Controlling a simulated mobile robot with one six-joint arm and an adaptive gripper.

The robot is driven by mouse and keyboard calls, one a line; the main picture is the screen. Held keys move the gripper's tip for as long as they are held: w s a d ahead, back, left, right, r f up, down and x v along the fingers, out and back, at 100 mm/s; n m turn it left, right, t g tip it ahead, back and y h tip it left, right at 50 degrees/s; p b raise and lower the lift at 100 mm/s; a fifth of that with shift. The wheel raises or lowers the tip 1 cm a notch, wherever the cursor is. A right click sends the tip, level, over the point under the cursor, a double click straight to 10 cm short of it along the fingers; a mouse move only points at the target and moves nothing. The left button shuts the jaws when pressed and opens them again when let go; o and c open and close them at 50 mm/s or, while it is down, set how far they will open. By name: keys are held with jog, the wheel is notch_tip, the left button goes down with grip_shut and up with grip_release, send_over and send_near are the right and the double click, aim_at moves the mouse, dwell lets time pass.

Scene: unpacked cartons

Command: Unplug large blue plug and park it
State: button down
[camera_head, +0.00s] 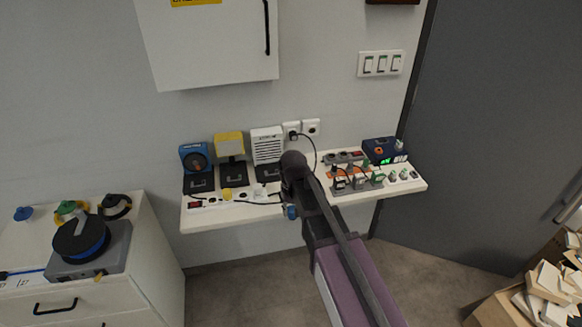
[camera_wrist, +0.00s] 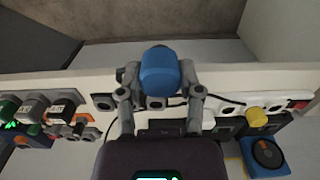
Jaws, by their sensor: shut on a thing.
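My gripper (camera_wrist: 160,92) is shut on the large blue plug (camera_wrist: 159,70), with one finger on each side of it. The plug (camera_head: 291,212) also shows in the head view, by the shelf's front edge and partly hidden by my arm. In the wrist view a socket of the white power strip (camera_wrist: 232,102) shows just below the plug; the plug appears clear of it, though its underside is hidden. The strip (camera_head: 210,202) also carries a yellow plug (camera_head: 227,194) and a white plug (camera_head: 259,191).
A blue fan (camera_head: 195,158), a yellow lamp (camera_head: 230,145) and a white heater (camera_head: 267,145) stand behind the strip. Several plugs and a dark blue device (camera_head: 384,150) crowd the shelf's right part. A cable reel (camera_head: 81,238) sits on the left cabinet. A wall cabinet (camera_head: 206,45) hangs above.

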jog(key=shift+w+d, duration=0.1)
jog(key=shift+w, duration=0.5)
jog(key=shift+w, duration=0.1)
jog(key=w+a, duration=0.1)
jog(key=w, duration=0.6)
jog(key=w+a, duration=0.2)
jog(key=w, duration=0.6)
jog(key=shift+w+a+r, duration=0.15)
jog(key=shift+a+r, duration=0.1)
jog(key=shift+f, duration=0.15)
jog(key=shift+f+b, duration=2.55)
jog(key=shift+f, duration=0.1)
jog(key=shift+f+b, duration=0.65)
dwell(1.0)
jog(key=shift+c, duration=0.9)
grip_release()
